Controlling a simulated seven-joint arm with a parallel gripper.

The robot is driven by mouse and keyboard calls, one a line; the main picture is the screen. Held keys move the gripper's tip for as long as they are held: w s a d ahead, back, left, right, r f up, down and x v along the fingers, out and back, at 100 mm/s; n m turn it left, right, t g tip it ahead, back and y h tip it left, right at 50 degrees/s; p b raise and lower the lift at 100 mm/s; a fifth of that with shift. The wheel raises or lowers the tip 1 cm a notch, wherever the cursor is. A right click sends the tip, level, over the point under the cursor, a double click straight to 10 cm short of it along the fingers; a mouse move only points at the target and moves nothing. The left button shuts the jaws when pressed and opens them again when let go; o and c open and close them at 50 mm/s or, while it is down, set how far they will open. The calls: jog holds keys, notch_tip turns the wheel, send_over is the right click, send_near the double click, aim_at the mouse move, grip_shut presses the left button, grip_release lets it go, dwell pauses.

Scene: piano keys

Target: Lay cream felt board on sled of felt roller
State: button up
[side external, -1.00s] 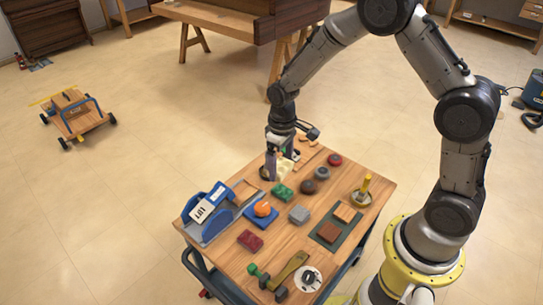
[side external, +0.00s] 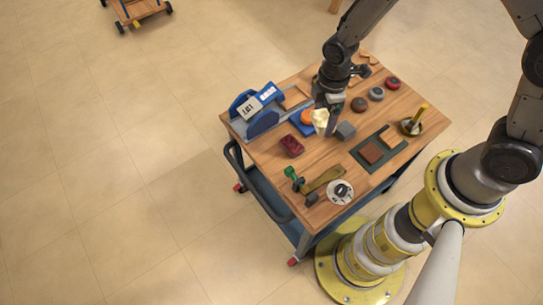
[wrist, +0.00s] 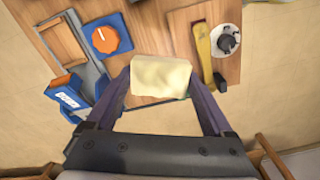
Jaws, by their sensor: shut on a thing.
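The cream felt board (side external: 320,119) is a thick, pale block. In the wrist view it (wrist: 161,77) sits crosswise between the fingers of my gripper (wrist: 160,88), which is shut on it. In the side view my gripper (side external: 328,101) points down, with the board above the table beside the orange knob. A blue machine with white label plates (side external: 255,105), seemingly the felt roller, stands at the table's left; it (wrist: 66,98) shows at the left of the wrist view. A grey track and wooden frame (wrist: 62,40) adjoin it; which part is the sled I cannot tell.
The orange knob on its blue base (wrist: 106,39) lies between machine and board. A red block (side external: 291,146), a grey block (side external: 345,131), a dark tray (side external: 371,153), a yellow post (side external: 416,120) and a white disc (side external: 341,191) stand around on the wooden table (side external: 259,152).

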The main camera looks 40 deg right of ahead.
jog(key=s+a+f+n, duration=0.2)
jog(key=s+a+n, duration=0.1)
jog(key=s+a, duration=0.2)
jog(key=shift+s+a+n, duration=0.4)
jog(key=shift+s, duration=0.15)
jog(key=shift+w+f, duration=0.1)
jog(key=shift+f, duration=0.05)
send_over(271, 159)
jog(key=s, duration=0.1)
jog(key=f, duration=0.8)
jog(key=shift+d+f, duration=0.2)
jog(key=shift+f, duration=0.1)
jog(key=shift+w+a+f, duration=0.1)
jog(key=shift+w+f, duration=0.05)
jog(key=shift+f, duration=0.1)
jog(key=shift+w+a+f, duration=0.1)
jog(key=shift+w+f, duration=0.1)
jog(key=shift+f, duration=0.65)
jog(key=shift+w+a+f, duration=0.1)
jog(key=shift+w+f, duration=0.05)
jog(key=shift+f, duration=0.7)
jog(key=shift+f, duration=0.1)
